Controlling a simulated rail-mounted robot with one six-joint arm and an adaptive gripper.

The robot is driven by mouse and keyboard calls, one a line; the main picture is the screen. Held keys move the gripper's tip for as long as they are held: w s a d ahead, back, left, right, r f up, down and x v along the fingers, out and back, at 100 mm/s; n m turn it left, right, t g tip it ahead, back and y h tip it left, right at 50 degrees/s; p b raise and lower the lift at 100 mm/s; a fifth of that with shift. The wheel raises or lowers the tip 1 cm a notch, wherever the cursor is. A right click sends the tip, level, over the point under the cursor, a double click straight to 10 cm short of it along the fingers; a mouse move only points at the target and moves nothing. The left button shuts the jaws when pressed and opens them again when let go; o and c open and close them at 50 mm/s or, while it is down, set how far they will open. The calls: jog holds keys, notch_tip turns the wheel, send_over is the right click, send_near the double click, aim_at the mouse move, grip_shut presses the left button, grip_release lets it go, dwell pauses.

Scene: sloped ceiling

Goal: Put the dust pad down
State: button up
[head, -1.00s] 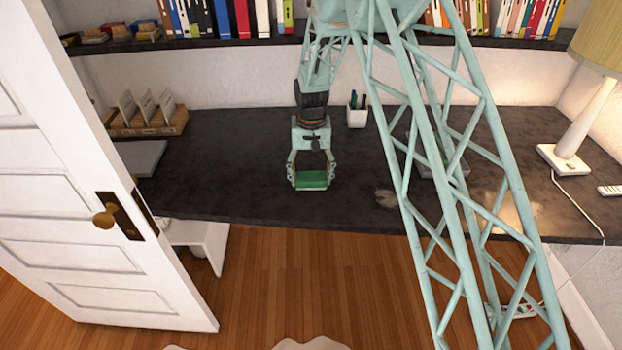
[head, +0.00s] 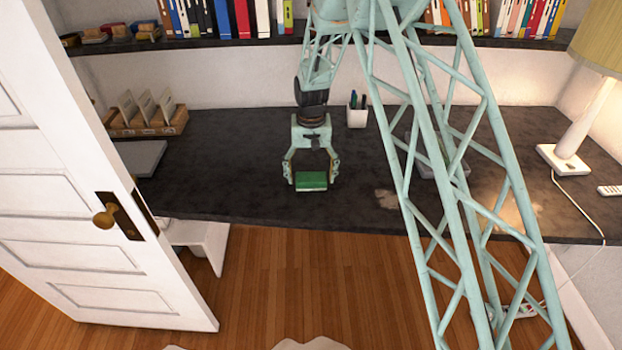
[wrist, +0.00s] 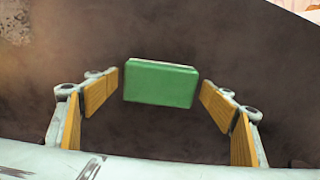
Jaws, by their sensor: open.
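The dust pad (head: 311,181) is a small green block lying on the dark desk (head: 240,160), near its front edge. It also shows in the wrist view (wrist: 161,84), between and beyond the finger pads. My gripper (head: 311,180) is open around the pad, with a finger to each side. In the wrist view my gripper (wrist: 160,110) has visible gaps between both tan finger pads and the green block. A pale dusty patch (head: 386,198) lies on the desk to the right of the pad.
A pen cup (head: 357,115) stands behind and right of my gripper. A wooden card holder (head: 148,120) and a grey flat object (head: 143,157) are at the left. A lamp (head: 570,160) stands at the right. An open white door (head: 90,200) is at the front left.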

aim_at(311, 177)
notch_tip(311, 177, up, 11)
jog(key=p, duration=0.1)
jog(key=shift+r, duration=0.2)
dwell(0.4)
dwell(0.6)
